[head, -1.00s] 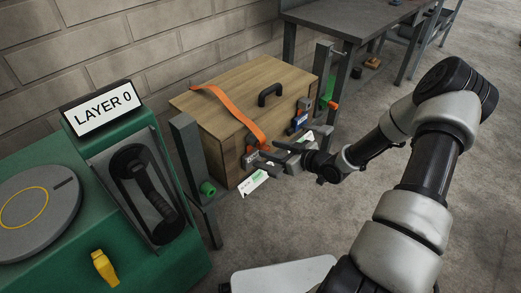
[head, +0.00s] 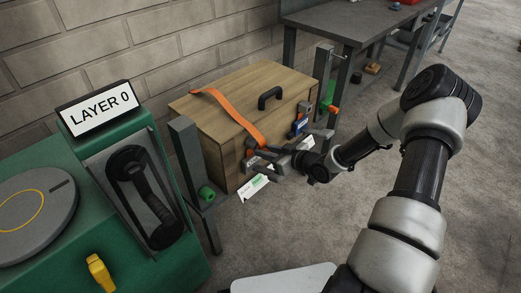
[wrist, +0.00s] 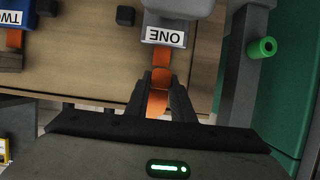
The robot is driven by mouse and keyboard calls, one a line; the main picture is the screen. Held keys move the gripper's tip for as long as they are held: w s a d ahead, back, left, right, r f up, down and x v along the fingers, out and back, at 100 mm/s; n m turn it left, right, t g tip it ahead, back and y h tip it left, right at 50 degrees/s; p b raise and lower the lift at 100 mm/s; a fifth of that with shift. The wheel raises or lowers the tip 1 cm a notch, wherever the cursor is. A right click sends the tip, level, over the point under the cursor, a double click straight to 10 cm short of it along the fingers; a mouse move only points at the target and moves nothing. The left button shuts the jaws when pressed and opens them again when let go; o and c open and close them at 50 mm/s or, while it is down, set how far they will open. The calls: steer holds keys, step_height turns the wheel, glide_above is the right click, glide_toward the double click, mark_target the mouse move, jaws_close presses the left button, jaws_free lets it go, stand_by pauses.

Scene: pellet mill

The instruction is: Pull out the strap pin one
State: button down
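The buckle labelled ONE (wrist: 168,32) is a grey block with a white label, on the front of the wooden box (head: 190,103). Below it in the wrist view is an orange piece (wrist: 160,78), probably the pin's end or the strap's tail; I cannot tell which. My gripper (wrist: 163,84) has its two dark fingers on either side of this orange piece, apart, with the tips just short of the buckle. It also shows in the head view (head: 258,157), at the box's front. Contact between fingers and orange piece is unclear.
A blue buckle labelled TWO (wrist: 10,18) sits farther along the box. An orange strap (head: 228,113) crosses the lid beside a black handle (head: 270,97). A grey post (head: 187,150) with a green knob (head: 206,193) stands close to the gripper. A green LAYER 0 machine (head: 185,265) is at left.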

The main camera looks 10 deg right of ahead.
stand_by(0.4)
steer(key=shift+s+d+p, duration=0.2)
steer(key=shift+s+d, duration=0.5)
steer(key=shift+s, duration=0.25)
steer(key=shift+s+d+p, duration=0.15)
steer(key=shift+s+d, duration=0.5)
steer(key=shift+s, duration=0.3)
steer(key=shift+s+d+p, duration=0.2)
steer(key=shift+s+d, duration=0.5)
steer(key=shift+s, duration=0.25)
